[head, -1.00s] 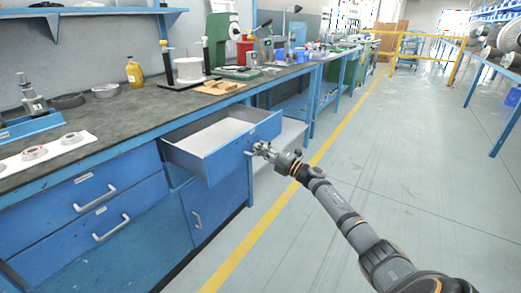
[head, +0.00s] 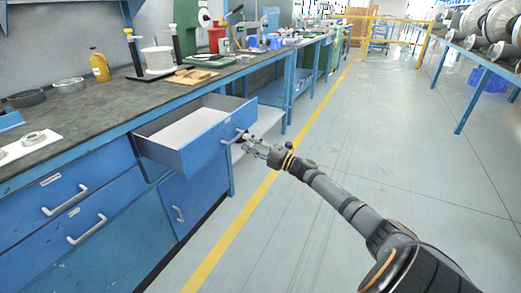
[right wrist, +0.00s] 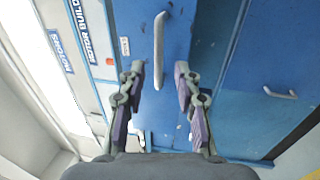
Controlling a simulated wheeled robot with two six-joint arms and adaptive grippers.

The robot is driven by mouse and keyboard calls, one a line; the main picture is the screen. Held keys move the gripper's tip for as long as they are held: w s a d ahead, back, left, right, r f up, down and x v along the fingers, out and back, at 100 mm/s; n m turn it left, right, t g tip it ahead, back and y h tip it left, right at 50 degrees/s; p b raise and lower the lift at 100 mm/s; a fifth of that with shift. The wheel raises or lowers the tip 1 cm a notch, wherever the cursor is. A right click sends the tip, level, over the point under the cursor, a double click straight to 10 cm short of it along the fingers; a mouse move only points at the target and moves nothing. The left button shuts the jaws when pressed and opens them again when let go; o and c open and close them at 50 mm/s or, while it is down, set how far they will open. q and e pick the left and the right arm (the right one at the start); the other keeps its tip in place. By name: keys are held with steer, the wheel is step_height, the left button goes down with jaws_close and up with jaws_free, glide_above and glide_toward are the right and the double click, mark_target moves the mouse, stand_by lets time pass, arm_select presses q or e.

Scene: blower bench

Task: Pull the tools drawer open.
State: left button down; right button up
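The drawer (head: 190,152) at the right end of the blue bench is pulled well out, and its pale inside looks empty. Its front carries a light bar handle (head: 234,136), which also shows in the right wrist view (right wrist: 159,50). My right gripper (head: 246,142) is open and empty, just in front of this handle. In the right wrist view its two fingers (right wrist: 158,72) stand wide apart, on either side of the handle's lower part in the picture, with neither touching it. My left gripper is not in view.
Two shut drawers with bar handles (head: 66,200) (head: 87,230) are at the left. A shut cupboard door (head: 195,195) is below the open drawer. The bench top (head: 85,105) holds a yellow bottle (head: 99,66) and rings. The floor (head: 330,150) at the right is clear.

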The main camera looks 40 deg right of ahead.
steer(key=v, duration=0.6)
steer(key=shift+s, duration=0.15)
